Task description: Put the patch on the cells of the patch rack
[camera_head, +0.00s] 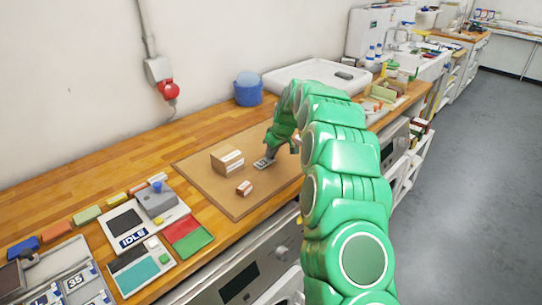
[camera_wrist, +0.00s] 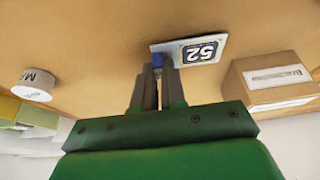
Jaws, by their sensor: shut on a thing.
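The patch (camera_wrist: 200,51) is a flat pale piece with a dark blue panel marked "52". In the wrist view it is at the fingertips of my gripper (camera_wrist: 158,70), with a small blue part between them. The fingers are close together and shut on it. In the head view the patch (camera_head: 263,163) shows at the tip of my gripper (camera_head: 270,153), low over the brown mat; I cannot tell whether it touches the mat. A grey rack (camera_head: 62,262) with cells and a "35" label stands at the lower left, partly cut off by the frame.
A device marked "IDLE" (camera_head: 133,238) and red and green pads (camera_head: 188,237) lie between mat and rack. A blue tub (camera_head: 248,92) is behind.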

